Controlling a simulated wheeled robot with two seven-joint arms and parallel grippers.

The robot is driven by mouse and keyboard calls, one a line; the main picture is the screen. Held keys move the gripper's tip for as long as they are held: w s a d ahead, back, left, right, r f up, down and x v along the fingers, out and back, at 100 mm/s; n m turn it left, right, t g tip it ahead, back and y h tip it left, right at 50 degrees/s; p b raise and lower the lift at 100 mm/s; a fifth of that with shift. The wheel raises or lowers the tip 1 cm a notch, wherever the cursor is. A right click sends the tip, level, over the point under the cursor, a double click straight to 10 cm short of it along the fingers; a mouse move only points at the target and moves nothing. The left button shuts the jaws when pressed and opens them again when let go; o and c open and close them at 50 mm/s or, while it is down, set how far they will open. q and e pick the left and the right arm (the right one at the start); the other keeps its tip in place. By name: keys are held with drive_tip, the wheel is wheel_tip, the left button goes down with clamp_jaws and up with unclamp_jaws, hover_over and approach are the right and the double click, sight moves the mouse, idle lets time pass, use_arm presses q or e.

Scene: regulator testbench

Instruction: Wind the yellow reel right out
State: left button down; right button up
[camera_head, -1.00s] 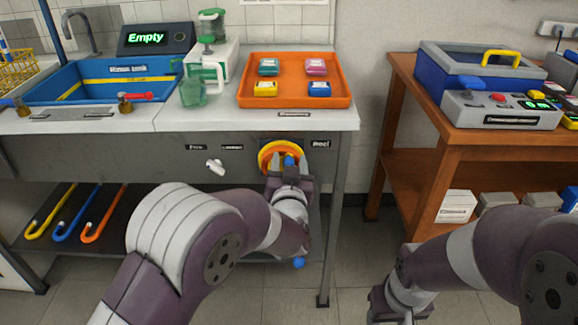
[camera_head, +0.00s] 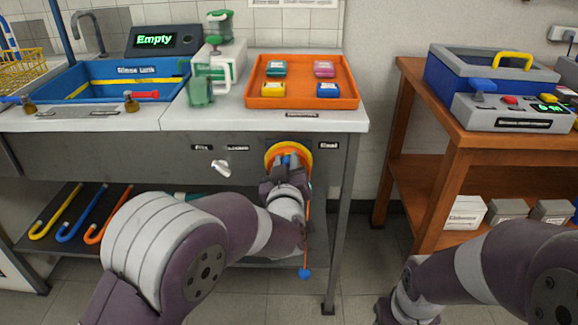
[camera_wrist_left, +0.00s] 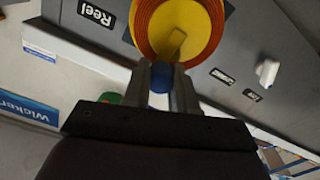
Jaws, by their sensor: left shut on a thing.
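The yellow reel (camera_head: 274,152) with an orange rim sits on the bench's grey front panel, left of a "Reel" label. It also shows in the wrist view (camera_wrist_left: 203,30), wound with orange cord. My left gripper (camera_head: 283,168) is in front of the reel, shut on the blue crank knob (camera_wrist_left: 158,98), which shows between its fingers. The fingers and wrist hide the lower part of the reel. An orange cord (camera_head: 308,215) hangs beside my left wrist, with a blue ball (camera_head: 305,273) at its low end. My right gripper is out of frame at the bottom; only its arm shows.
A white handle (camera_head: 220,168) sticks out of the panel left of the reel. An orange tray (camera_head: 300,103) with several coloured boxes stands on the bench above. The bench leg (camera_head: 340,235) is right of my left wrist. Colored hooks (camera_head: 80,215) lie on the lower shelf.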

use_arm(q)
drive_tip(key=c, duration=0.9)
unclamp_jaws()
drive_tip(key=s+p, duration=0.3)
drive_tip(key=s, duration=0.9)
drive_tip(key=shift+s, duration=0.35)
